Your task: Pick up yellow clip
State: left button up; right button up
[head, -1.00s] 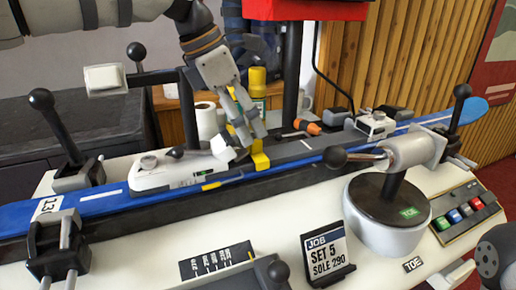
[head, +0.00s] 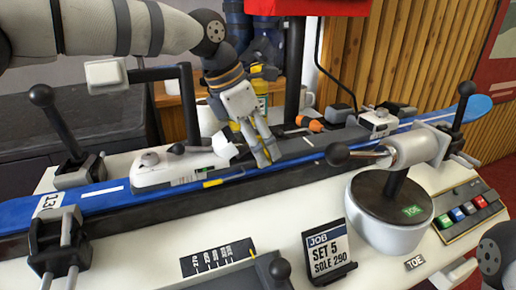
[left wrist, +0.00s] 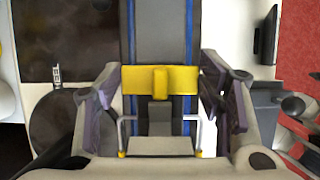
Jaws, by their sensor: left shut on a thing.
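The yellow clip (left wrist: 160,81) shows as a yellow band with a raised middle tab, lying across the dark centre strip of the blue ski in the left wrist view. The fingers of my left gripper (left wrist: 160,92) are on its two ends, shut on it. I cannot tell whether the clip is lifted off the ski.
The blue ski (head: 110,193) lies along the bench. A white binding part (head: 165,172) is left of the gripper, and an orange-handled tool (head: 309,123) is behind it. A job card (head: 326,253) and a toe post with a grey bowl (head: 385,225) stand in front.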

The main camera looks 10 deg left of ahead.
pick_arm(q)
jog(key=shift+r, duration=0.35)
notch_tip(320, 180, up, 3)
jog(key=shift+s+a, duration=0.1)
jog(key=s+a+r, duration=0.1)
jog(key=r, duration=0.1)
jog(key=s+a+r, duration=0.1)
jog(key=s+r, duration=0.1)
jog(key=s+a+r+p, duration=0.1)
jog(key=r, duration=0.1)
jog(key=shift+s+r, duration=0.15)
jog(key=shift+s, duration=0.05)
jog(key=s+a+r+p, duration=0.2)
jog(key=s+a+r, duration=0.2)
jog(key=s+r, duration=0.3)
jog(key=shift+w+p+v, duration=0.2)
jog(key=shift+p+v, duration=0.2)
jog(key=shift+v, duration=0.6)
pick_arm(e)
jog(key=w+r+t, duration=0.2)
jog(key=w+r, duration=0.2)
jog(key=w, duration=0.1)
jog(key=shift+r, duration=0.4)
